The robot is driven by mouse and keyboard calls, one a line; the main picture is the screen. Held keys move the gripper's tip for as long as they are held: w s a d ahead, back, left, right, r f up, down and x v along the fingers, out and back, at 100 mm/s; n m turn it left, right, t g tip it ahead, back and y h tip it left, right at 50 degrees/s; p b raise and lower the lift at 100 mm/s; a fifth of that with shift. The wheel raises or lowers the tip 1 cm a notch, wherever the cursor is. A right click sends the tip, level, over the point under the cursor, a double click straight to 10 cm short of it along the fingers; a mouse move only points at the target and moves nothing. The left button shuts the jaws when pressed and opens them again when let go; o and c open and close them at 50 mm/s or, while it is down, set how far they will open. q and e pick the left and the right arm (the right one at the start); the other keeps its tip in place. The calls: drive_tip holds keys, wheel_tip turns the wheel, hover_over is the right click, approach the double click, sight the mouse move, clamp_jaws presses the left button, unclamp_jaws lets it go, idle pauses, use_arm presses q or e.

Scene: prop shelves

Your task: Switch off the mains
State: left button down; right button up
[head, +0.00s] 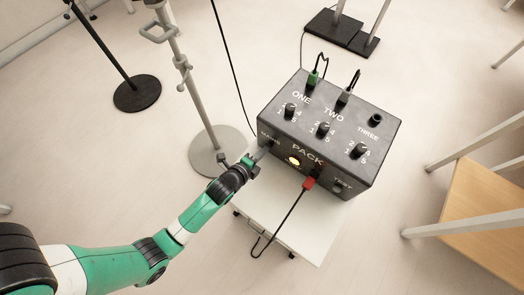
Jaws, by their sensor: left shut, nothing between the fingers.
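The dark control box (365,122) stands on a white wheeled stand (290,215). Its front face carries a partly covered label at the left end that seems to read MAINS, the word PACK, a glowing yellow lamp (294,161) and a TEST label at the right. My left gripper (261,155) is shut and empty, with its tips at the left end of this face, just below the partly covered label. The mains switch cannot be made out clearly behind the tips, and I cannot tell whether they touch it. My right gripper is out of view.
The box top has knobs under ONE, TWO and THREE, with a green plug (313,78) and a grey plug (345,97). A red plug (308,183) with a black cable is in the front. A pole on a round grey base (205,160) stands close left; a wooden shelf (485,205) is right.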

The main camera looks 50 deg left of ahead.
use_arm(q)
drive_tip(key=shift+w+r+p, duration=0.2)
drive_tip(key=shift+r+p, duration=0.75)
drive_tip(key=shift+r, duration=0.05)
drive_tip(key=shift+s+r+p, duration=0.15)
drive_tip(key=shift+s+p, duration=0.05)
drive_tip(key=shift+p, duration=0.1)
drive_tip(key=f+p+v, duration=0.1)
drive_tip(key=p+v, duration=0.4)
drive_tip(key=v, duration=0.8)
drive_tip(key=shift+s+d, duration=0.2)
drive_tip(key=shift+s, duration=0.25)
drive_tip(key=shift+f, duration=0.15)
